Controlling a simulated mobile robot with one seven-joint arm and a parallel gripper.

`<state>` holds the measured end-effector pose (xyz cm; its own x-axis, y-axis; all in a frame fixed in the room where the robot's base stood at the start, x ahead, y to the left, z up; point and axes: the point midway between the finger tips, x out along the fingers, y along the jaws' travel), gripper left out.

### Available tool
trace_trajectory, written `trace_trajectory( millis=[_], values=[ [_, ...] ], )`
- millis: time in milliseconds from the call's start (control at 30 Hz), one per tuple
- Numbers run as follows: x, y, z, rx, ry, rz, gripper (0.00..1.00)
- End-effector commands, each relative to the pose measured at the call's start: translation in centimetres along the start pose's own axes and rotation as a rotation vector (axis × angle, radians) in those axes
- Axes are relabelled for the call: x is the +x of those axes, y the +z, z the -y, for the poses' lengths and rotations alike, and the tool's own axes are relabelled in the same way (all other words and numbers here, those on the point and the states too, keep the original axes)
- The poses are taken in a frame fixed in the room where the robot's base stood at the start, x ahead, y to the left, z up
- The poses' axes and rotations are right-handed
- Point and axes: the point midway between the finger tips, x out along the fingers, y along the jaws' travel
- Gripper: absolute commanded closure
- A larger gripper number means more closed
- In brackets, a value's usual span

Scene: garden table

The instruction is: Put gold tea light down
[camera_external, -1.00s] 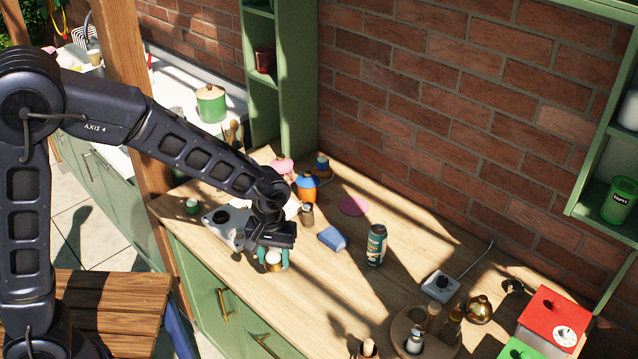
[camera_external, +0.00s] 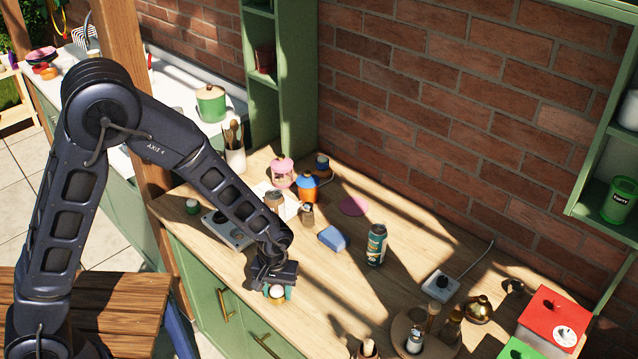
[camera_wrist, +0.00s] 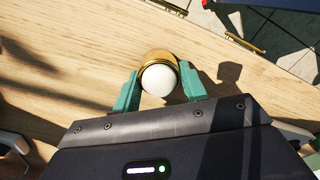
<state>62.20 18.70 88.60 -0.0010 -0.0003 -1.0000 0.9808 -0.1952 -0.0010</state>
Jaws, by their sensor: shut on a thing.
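My gripper (camera_external: 277,293) is low over the front edge of the wooden counter (camera_external: 330,290). Its green fingers (camera_wrist: 160,90) are shut on the gold tea light (camera_wrist: 158,58), one finger on each side. The tea light has a gold rim and a white rounded top, and it also shows small between the fingers in the external view (camera_external: 276,292). It is at or just above the counter; I cannot tell whether it touches the wood.
A blue sponge-like block (camera_external: 332,238) and a dark green can (camera_external: 376,245) stand behind and right of my gripper. A round tray with bottles (camera_external: 400,331) is at the right. Bare wood lies right of my gripper.

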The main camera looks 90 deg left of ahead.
Motion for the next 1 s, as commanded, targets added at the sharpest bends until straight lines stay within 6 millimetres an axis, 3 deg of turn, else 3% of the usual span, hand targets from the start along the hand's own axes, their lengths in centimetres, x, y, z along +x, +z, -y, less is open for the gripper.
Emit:
trace_trajectory(
  millis=[367,400,500,833,1000],
  values=[
    [0.4,0.0,0.0,0.000,0.000,0.000,0.80],
    [0.3,0.0,0.0,0.000,0.001,-0.001,0.50],
    [0.3,0.0,0.0,0.000,0.001,0.000,0.36],
    [0.0,0.0,0.0,0.000,0.001,-0.001,0.36],
    [-1.7,0.0,-0.1,0.001,0.003,-0.003,0.36]
  ],
)
